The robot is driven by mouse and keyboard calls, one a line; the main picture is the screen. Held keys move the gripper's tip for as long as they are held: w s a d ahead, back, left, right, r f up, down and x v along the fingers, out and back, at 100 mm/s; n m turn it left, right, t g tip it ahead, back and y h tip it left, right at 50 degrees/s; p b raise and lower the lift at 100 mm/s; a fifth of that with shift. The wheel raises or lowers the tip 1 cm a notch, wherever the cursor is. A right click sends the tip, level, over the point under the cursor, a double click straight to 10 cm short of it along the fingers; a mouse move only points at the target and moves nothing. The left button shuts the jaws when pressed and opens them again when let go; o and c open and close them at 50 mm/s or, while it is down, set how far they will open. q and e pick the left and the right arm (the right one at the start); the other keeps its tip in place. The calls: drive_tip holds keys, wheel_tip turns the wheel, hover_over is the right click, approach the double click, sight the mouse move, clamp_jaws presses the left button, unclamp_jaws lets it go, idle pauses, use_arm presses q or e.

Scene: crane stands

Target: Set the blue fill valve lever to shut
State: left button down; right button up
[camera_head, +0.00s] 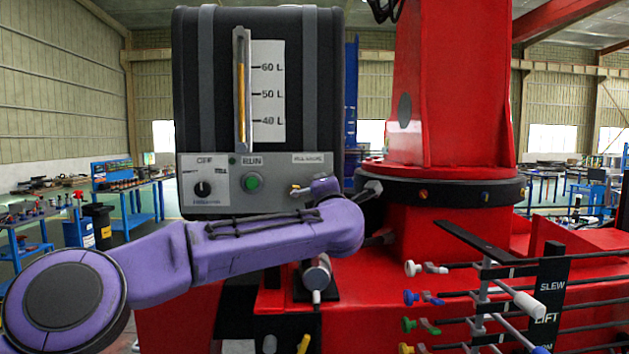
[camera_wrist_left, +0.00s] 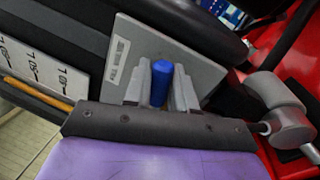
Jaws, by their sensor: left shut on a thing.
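The blue lever (camera_wrist_left: 161,82) shows as a rounded blue handle in the left wrist view, in front of a grey plate with a small label. My left gripper (camera_wrist_left: 162,88) is shut on this handle, with one grey finger on each side of it. In the head view my purple left arm reaches in front of the grey control panel (camera_head: 225,187) under the black tank (camera_head: 300,85). There my arm hides the blue handle and my fingers. The lever's position marks cannot be read. My right gripper is in neither view.
A sight gauge (camera_head: 242,90) on the tank has a yellow column and litre marks. The red crane base (camera_head: 450,215) stands to the right. Control levers with coloured knobs, one blue (camera_head: 410,297), stick out at the lower right. Blue workbenches stand behind.

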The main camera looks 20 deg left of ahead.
use_arm(q)
drive_tip(key=shift+d+f+m+t+h, duration=0.15)
drive_tip(key=shift+f+m, duration=0.25)
drive_tip(key=shift+m, duration=0.45)
drive_tip(key=shift+a+f+m+t+h, duration=0.15)
drive_tip(key=shift+f+m+h, duration=0.15)
drive_tip(key=shift+m, duration=0.55)
drive_tip(key=shift+d+f, duration=0.1)
drive_tip(key=shift+f, duration=0.05)
drive_tip(key=c, duration=1.1)
unclamp_jaws()
drive_tip(key=shift+o, duration=0.2)
drive_tip(key=b+v, duration=0.5)
drive_tip(key=v, duration=0.5)
drive_tip(key=shift+s, duration=0.2)
drive_tip(key=shift+d, duration=0.1)
